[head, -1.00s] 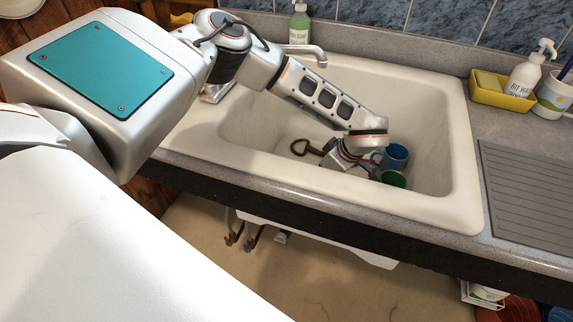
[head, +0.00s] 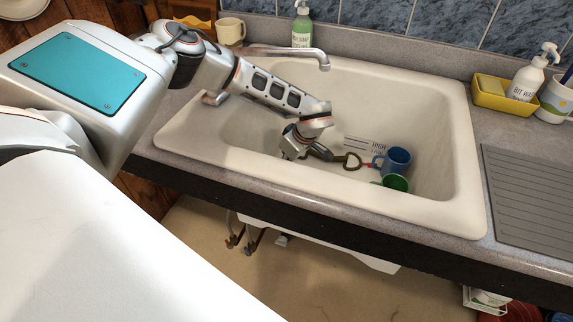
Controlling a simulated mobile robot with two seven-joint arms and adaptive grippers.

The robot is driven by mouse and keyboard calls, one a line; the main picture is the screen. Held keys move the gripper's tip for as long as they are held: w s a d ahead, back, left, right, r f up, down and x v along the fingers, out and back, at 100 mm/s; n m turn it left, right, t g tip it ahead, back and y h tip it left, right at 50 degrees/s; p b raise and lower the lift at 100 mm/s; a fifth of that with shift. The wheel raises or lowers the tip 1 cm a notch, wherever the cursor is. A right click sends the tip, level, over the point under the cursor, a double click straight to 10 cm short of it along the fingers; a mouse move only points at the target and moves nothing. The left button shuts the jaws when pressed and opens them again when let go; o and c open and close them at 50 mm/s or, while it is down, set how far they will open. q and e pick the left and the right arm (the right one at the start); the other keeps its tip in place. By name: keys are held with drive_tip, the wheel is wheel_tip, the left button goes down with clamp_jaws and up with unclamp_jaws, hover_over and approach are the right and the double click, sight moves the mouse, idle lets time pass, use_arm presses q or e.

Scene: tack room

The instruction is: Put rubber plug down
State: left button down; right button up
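My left arm reaches from the left into the white sink (head: 442,140). My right gripper is not in view.
The faucet (head: 300,52) overhangs the basin. A yellow caddy (head: 500,98) and ribbed drainboard (head: 530,198) are at right.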

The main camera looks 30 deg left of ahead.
use_arm(q)
drive_tip(key=shift+f, duration=0.55)
drive_tip(key=shift+r, duration=0.1)
drive_tip(key=c, duration=2.2)
unclamp_jaws()
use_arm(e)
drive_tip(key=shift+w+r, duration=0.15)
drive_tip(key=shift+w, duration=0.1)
